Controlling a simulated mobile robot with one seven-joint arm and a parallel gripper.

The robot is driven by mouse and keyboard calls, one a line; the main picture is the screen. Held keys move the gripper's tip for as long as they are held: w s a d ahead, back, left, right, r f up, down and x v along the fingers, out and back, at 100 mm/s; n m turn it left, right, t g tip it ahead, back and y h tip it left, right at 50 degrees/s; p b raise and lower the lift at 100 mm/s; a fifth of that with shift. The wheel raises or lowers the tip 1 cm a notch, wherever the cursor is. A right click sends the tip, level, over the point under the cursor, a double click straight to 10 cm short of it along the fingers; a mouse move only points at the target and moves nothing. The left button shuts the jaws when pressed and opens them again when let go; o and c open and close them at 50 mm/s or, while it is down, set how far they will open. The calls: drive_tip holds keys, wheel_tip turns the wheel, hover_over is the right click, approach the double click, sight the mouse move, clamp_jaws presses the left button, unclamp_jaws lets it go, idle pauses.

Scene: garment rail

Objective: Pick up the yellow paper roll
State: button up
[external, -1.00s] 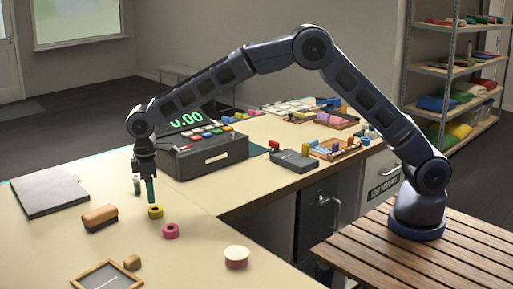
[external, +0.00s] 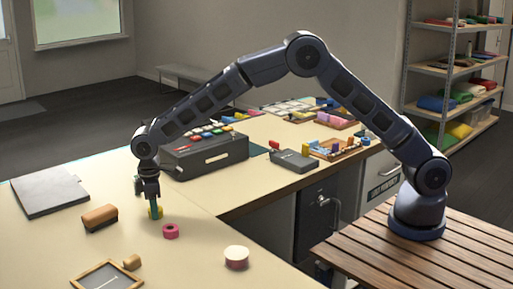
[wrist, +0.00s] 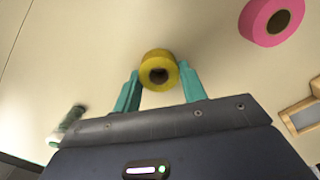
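The yellow paper roll (wrist: 158,69) stands on the table with its round hole facing up in the wrist view. In the external view the roll (external: 159,212) is partly hidden by my gripper. My gripper (wrist: 160,82) has its two teal fingers apart, one on each side of the roll's near part. In the external view my gripper (external: 154,213) points straight down, low at the roll. I cannot tell whether the fingers touch the roll.
A pink roll (external: 171,231) stands close to the right of the yellow one. A brown-topped block (external: 100,218), a small wooden piece (external: 132,262), a framed board (external: 106,278) and a white-topped pink roll (external: 236,257) lie around.

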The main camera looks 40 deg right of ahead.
drive_tip(key=c, duration=0.4)
drive_tip(key=shift+r, duration=0.15)
